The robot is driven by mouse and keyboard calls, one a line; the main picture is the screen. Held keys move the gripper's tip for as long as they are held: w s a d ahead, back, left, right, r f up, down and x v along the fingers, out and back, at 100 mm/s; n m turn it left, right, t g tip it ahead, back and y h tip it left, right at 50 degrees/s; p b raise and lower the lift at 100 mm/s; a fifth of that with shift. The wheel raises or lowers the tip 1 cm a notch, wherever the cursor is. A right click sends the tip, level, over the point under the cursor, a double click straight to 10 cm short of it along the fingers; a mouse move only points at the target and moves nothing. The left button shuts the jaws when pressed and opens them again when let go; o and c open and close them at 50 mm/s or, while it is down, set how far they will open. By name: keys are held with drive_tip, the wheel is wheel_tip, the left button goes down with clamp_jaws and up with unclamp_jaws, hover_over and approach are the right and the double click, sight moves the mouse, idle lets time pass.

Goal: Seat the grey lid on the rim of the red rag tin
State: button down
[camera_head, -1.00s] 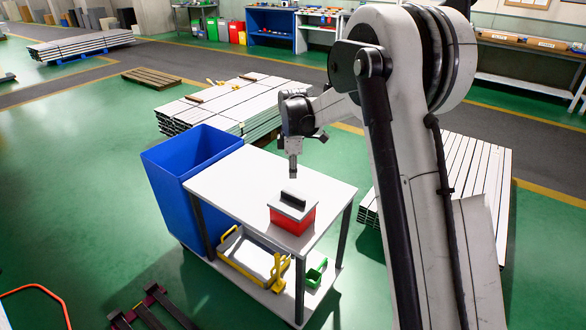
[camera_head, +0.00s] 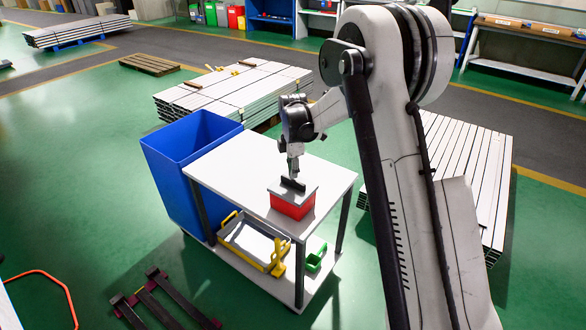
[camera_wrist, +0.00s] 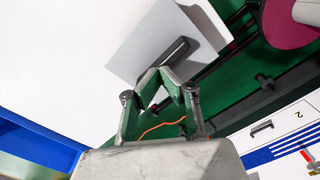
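The red rag tin (camera_head: 292,207) stands on the white table near its front right corner. The grey lid (camera_head: 277,187) lies over the top of the tin, its dark bar handle (camera_head: 291,184) facing up. I cannot tell whether the lid sits fully on the rim. My gripper (camera_head: 294,174) points down just above or at the handle. In the wrist view the lid (camera_wrist: 205,22) shows beyond my gripper (camera_wrist: 162,72), whose fingers converge at the near end of the handle (camera_wrist: 172,55). Whether they grip it or have a small gap is unclear. The tin is hidden there.
The white table top (camera_head: 235,165) is clear left of the tin. A blue bin (camera_head: 180,180) adjoins its left side. The lower shelf holds a yellow-handled tray (camera_head: 250,243) and a small green box (camera_head: 315,259). Stacked profiles (camera_head: 235,90) lie behind.

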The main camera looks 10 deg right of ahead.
drive_tip(key=shift+f, duration=0.4)
drive_tip(key=shift+f+b, duration=0.25)
drive_tip(key=shift+b, duration=0.05)
drive_tip(key=shift+r, duration=0.1)
idle(0.4)
drive_tip(key=shift+r+p, duration=0.75)
drive_tip(key=shift+r, duration=1.2)
drive_tip(key=shift+r, duration=0.1)
